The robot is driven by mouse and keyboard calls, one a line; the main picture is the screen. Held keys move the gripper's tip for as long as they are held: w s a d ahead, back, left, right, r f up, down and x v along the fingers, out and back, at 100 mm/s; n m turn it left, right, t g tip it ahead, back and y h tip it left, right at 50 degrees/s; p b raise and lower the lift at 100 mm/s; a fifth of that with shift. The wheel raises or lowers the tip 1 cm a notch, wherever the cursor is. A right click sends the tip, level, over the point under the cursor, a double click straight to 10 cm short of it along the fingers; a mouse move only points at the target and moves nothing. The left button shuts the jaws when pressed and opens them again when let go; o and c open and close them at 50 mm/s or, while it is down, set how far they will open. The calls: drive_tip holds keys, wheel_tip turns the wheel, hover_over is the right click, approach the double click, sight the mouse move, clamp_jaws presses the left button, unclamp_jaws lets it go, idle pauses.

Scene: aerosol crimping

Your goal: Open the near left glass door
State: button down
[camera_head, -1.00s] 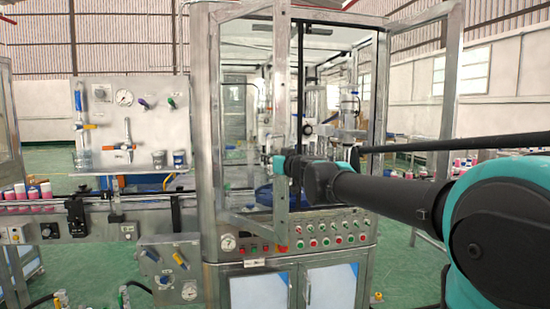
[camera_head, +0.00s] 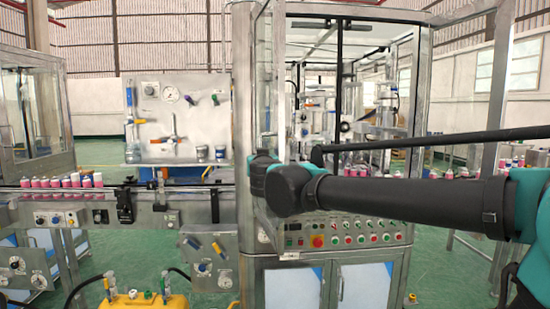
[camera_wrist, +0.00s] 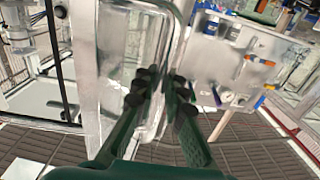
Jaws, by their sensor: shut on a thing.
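The near left glass door (camera_head: 279,85) of the crimping machine is a metal-framed pane. In the head view it stands out from the cabinet at an angle and looks narrow, almost edge-on. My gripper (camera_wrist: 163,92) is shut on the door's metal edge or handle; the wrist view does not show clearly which. The door frame (camera_wrist: 165,45) passes between the dark fingertips there.
The machine's cabinet (camera_head: 340,285) has a panel of buttons (camera_head: 345,235). Another glass door (camera_head: 500,85) stands open at the right. A conveyor with pink cans (camera_head: 70,182) and a gauge board (camera_head: 175,115) are left. A yellow unit (camera_head: 145,303) is on the floor.

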drive_tip(key=a+m+h, duration=0.4)
drive_tip(key=a+h, duration=0.3)
drive_tip(key=a, duration=0.7)
drive_tip(key=shift+r, duration=0.1)
drive_tip(key=c, duration=1.6)
unclamp_jaws()
drive_tip(key=shift+s, duration=0.1)
drive_tip(key=v, duration=1.2)
